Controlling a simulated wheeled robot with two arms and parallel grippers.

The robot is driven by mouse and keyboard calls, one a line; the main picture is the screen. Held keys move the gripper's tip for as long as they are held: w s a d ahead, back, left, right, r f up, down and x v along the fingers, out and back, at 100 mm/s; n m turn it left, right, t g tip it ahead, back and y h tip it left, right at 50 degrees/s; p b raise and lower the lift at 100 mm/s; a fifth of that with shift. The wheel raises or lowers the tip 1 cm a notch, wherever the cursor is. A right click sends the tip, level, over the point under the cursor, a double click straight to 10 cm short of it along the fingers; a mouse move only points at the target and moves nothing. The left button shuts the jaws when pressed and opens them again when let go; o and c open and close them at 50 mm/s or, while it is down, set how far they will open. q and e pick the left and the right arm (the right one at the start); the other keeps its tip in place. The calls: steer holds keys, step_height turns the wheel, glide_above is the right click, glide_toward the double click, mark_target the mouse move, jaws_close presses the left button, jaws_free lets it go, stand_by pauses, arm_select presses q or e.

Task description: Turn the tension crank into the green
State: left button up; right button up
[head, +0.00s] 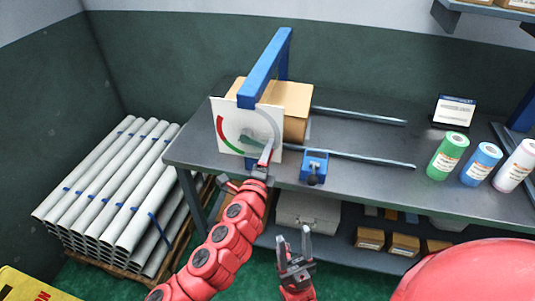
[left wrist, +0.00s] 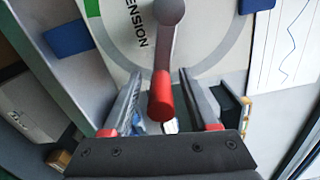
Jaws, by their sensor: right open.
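The tension dial (head: 237,121) is a white plate on the front of the blue frame, with a red arc at left, a green arc at lower left and a grey arc at right. The crank (head: 266,152) has a grey arm and a red grip. Its arm points to the dial's lower right, over the grey part. My left gripper (head: 255,180) is at the crank. In the left wrist view the red grip (left wrist: 161,97) lies between the open fingers (left wrist: 165,105), with gaps on both sides. My right gripper (head: 293,240) is open and empty, below the bench's front edge.
Stacked pale tubes (head: 110,195) stand at left. Boxes sit on the lower shelf.

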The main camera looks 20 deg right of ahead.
arm_select(q)
steer(key=shift+a, duration=0.1)
steer(key=p+v, duration=0.2)
steer(key=v, duration=1.5)
steer(key=shift+s+p, duration=0.2)
steer(key=shift+p, duration=0.1)
steer(key=shift+a, duration=0.1)
